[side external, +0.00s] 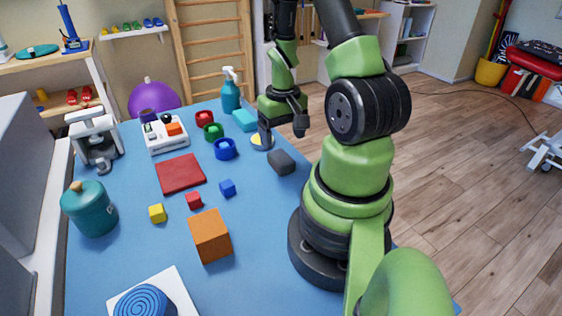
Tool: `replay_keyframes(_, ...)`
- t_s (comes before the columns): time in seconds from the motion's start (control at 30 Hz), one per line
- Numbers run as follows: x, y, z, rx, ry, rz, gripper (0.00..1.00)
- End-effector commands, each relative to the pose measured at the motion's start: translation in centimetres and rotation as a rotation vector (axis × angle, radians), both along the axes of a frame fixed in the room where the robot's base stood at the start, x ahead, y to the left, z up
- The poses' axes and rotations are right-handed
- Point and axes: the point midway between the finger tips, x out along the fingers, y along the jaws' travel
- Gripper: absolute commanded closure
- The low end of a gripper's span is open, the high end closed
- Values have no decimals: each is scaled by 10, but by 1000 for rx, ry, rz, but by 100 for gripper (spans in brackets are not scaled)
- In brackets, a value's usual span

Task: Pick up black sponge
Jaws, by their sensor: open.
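The black sponge (282,162) is a small dark grey block lying on the blue table top, left of my arm's base. My gripper (283,134) is open, pointing down, with its two fingers apart. In the picture it is just above and behind the sponge, and nothing shows between the fingers. I cannot tell the exact height of the fingers above the table.
Blue (225,149), green (213,132) and red (204,118) rings lie left of my gripper. A teal spray bottle (230,96) and a light blue block (245,120) stand behind. An orange block (211,237) and small cubes lie nearer. The table is clear around the sponge's left.

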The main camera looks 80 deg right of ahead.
Motion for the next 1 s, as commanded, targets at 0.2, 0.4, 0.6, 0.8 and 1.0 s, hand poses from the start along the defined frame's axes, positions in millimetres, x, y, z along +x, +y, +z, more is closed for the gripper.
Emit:
replay_keyframes(0.2, 0, 0, -19, 1, 1, 0, 22)
replay_keyframes(0.4, 2, 0, -38, 4, 2, -2, 22)
replay_keyframes(0.6, 4, -2, -64, 2, 1, -1, 22)
replay_keyframes(0.8, 5, -2, -72, 0, -1, -1, 22)
replay_keyframes(1.0, 5, -2, -71, -1, -1, -1, 34)
